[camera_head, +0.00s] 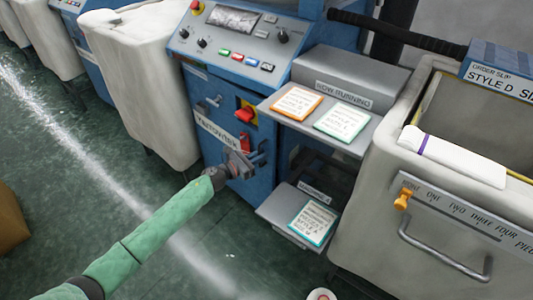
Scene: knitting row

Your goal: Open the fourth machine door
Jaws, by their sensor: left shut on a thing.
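The blue machine (213,76) stands at the top middle, with a sloped grey control panel (235,38) above a blue front door (205,125). The door bears a white name label and looks flush with the front. My left arm, in a green sleeve, reaches in from the lower left. My left gripper (243,166) is at the lower part of the door, shut on what looks like the door handle, which its fingers mostly hide. A red piece (245,141) sits just above the fingers. My right gripper is out of view.
A red switch (244,114) on a yellow plate juts from the front. Card shelves (271,212) stand right of the door. A pale bin (150,80) is on the left; a larger bin (385,245) with a metal handle is on the right. Green floor (200,265) is open in front.

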